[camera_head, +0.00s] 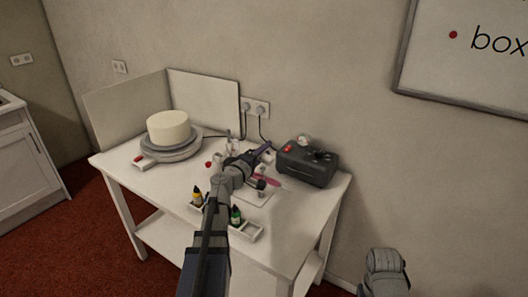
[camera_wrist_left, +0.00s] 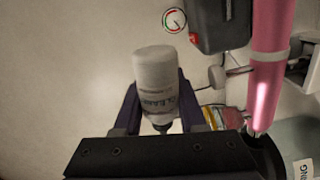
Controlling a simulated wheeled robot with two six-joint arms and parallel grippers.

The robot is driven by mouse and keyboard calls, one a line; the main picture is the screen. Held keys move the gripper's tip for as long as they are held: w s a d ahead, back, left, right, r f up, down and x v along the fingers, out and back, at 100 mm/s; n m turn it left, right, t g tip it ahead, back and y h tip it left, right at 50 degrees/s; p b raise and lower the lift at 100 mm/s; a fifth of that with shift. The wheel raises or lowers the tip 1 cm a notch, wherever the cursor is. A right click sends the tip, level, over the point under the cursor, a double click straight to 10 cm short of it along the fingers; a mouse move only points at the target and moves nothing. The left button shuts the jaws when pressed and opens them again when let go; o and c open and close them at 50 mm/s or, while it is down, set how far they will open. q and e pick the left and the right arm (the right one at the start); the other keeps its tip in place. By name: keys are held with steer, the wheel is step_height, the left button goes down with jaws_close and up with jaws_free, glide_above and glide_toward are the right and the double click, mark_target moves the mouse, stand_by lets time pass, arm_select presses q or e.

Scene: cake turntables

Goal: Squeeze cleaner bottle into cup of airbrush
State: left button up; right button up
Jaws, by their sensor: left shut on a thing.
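My left gripper (camera_head: 262,150) reaches over the table from the front, beside the compressor. In the left wrist view its two fingers are shut on the white cleaner bottle (camera_wrist_left: 154,72), which has part of a "CLEANER" label showing. The bottle's narrow end points toward the gripper's base in that view. The pink airbrush (camera_wrist_left: 268,65) is to the right of the bottle and apart from it; in the head view the airbrush (camera_head: 268,181) shows just beyond my left wrist. I cannot make out its cup clearly.
The dark compressor (camera_head: 308,167) stands at the table's right rear. A cake (camera_head: 168,127) on a turntable is at left. A white tray (camera_head: 246,232) with small bottles (camera_head: 197,197) lies at the front. White panels stand behind the cake. The table's front left is clear.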

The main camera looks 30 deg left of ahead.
arm_select(q)
steer(key=n, duration=0.6)
steer(key=n+p, duration=0.1)
steer(key=n, duration=0.3)
steer(key=shift+a+r, duration=0.3)
steer(key=shift+r, duration=0.1)
steer(key=shift+o, duration=1.3)
jaws_close()
stand_by(2.1)
